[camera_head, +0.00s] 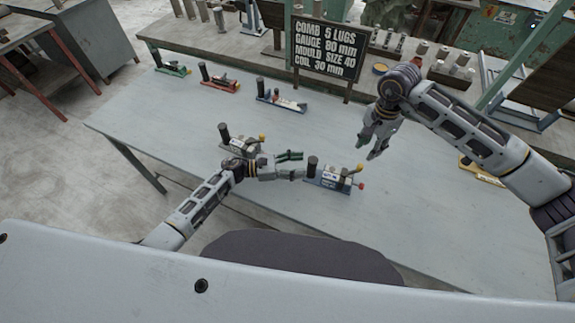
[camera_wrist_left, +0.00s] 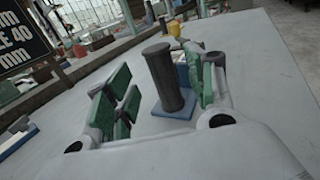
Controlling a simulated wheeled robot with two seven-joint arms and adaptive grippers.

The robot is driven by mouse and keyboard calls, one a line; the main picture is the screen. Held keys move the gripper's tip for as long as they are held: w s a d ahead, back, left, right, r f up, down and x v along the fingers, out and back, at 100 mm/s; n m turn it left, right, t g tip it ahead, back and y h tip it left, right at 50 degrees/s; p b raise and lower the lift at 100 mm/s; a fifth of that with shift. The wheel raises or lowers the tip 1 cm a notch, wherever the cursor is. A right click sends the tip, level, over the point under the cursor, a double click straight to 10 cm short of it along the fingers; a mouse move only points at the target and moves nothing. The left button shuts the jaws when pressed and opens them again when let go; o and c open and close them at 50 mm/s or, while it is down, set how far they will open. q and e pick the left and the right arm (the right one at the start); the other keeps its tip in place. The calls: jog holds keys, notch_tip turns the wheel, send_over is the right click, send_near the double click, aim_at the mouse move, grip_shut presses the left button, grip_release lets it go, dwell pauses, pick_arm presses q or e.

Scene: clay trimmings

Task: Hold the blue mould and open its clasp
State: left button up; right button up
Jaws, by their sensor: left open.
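The blue mould (camera_head: 330,182) stands on the table in front of me, with a dark upright cylinder (camera_head: 312,166) at its left end and yellow and red knobs at its right end. My left gripper (camera_head: 299,164) is open and points right at the cylinder. In the left wrist view the cylinder (camera_wrist_left: 166,78) on its blue base (camera_wrist_left: 173,112) stands between the green finger pads, with gaps visible on both sides. The cylinder hides most of the mould there; I cannot make out the clasp. My right gripper (camera_head: 368,146) is open and empty, above and behind the mould's right end.
A similar grey mould (camera_head: 240,146) stands close behind my left wrist. Green (camera_head: 172,69), red (camera_head: 220,84) and blue-based (camera_head: 281,101) fixtures line the far side of the table. A black sign (camera_head: 326,48) stands at the back. The table's front right is clear.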

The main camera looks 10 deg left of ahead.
aim_at(312, 164)
pick_arm(q)
jog(key=shift+x, duration=2.5)
grip_shut()
pick_arm(e)
jog(key=shift+o, duration=0.5)
jog(key=shift+r, duration=0.1)
jog(key=shift+r+m, duration=0.25)
jog(key=shift+m, duration=0.7)
jog(key=shift+r+m, duration=0.3)
jog(key=shift+m, duration=0.6)
jog(key=shift+r+m, duration=0.25)
jog(key=shift+m, duration=0.7)
jog(key=shift+f, duration=0.15)
jog(key=shift+f, duration=5.85)
